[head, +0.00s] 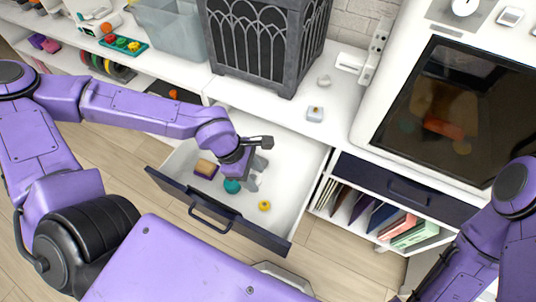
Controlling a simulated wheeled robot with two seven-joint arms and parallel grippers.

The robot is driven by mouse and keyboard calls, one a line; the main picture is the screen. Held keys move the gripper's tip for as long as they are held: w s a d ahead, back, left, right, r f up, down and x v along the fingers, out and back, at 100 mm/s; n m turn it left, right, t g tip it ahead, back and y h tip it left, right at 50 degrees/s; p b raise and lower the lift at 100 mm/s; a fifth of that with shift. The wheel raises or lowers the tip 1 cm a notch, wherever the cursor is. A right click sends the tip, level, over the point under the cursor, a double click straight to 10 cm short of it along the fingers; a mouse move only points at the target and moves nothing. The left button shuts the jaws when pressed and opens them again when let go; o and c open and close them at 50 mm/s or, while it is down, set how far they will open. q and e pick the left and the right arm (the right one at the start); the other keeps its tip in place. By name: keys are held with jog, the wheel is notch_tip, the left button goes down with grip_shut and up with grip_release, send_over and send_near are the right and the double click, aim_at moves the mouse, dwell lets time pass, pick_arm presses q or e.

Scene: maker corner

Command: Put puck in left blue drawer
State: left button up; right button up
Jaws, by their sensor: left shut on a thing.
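The left blue drawer (213,212) is pulled open, with a dark blue front, a bar handle and a white inside. My left gripper (257,172) points down into it, its grey fingers over the drawer floor. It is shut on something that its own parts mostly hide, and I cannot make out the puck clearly. A teal round item (232,187) shows beside the fingers; I cannot tell if it is held. My right gripper is not in view.
A second blue drawer (405,188) is shut, right of the open one. Folders (372,218) fill a shelf below.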

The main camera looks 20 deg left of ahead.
pick_arm(q)
send_near(289, 177)
notch_tip(289, 177, up, 2)
jog(key=s, duration=0.3)
jog(key=w+f, duration=0.1)
jog(key=w+d+f, duration=0.2)
jog(key=shift+f, duration=0.3)
jog(key=shift+w+f, duration=0.25)
jog(key=shift+w+d+f, duration=0.1)
jog(key=shift+f, duration=0.8)
jog(key=shift+w+d+f, duration=0.1)
jog(key=shift+f, duration=0.75)
jog(key=shift+f+b, duration=0.1)
jog(key=shift+b, duration=0.25)
jog(key=o, duration=1.1)
jog(key=shift+a, duration=0.1)
jog(key=p+v, duration=0.1)
jog(key=v, duration=1.1)
